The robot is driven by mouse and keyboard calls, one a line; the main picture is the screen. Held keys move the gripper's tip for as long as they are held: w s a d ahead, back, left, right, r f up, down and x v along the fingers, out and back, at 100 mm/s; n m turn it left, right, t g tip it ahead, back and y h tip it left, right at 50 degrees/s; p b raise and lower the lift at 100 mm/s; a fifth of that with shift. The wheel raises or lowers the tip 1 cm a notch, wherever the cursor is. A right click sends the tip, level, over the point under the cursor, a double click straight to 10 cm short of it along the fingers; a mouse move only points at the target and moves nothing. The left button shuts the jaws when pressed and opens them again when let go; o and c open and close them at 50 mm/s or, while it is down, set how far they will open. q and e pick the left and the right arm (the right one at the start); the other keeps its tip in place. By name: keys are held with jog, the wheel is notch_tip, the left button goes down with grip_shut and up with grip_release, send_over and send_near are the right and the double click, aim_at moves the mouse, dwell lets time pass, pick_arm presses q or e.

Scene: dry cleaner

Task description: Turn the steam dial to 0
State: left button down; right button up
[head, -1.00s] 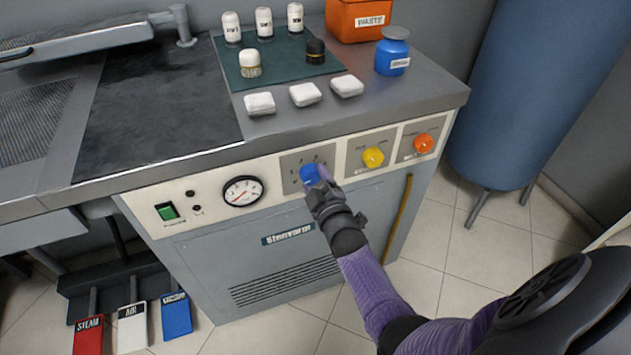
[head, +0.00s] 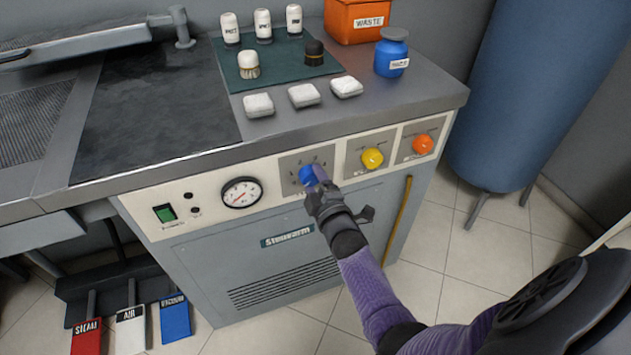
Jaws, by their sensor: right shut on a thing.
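The steam dial is a blue knob (head: 308,176) on a grey plate with small marks, on the cream front panel (head: 222,192) of the machine. My right gripper (head: 316,184) is shut on the blue knob from the front. Its fingers hide part of the knob, and the dial's number marks are too small to read, so I cannot tell which one it points to. My left gripper is out of view.
A pressure gauge (head: 242,192) and a green switch (head: 165,213) are left of the dial. A yellow knob (head: 372,158) and an orange knob (head: 423,144) are to its right. White pads, bottles and an orange waste bin (head: 358,20) stand on top. Pedals are on the floor.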

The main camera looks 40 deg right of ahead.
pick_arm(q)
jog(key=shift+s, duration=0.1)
pick_arm(e)
jog(key=o, duration=1)
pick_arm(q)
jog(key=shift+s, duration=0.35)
pick_arm(e)
jog(key=shift+o, duration=1.4)
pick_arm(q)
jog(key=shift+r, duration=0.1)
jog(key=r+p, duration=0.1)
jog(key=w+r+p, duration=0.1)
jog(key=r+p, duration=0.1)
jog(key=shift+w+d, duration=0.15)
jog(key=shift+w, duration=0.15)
pick_arm(e)
jog(key=v, duration=1)
jog(key=shift+d, duration=0.1)
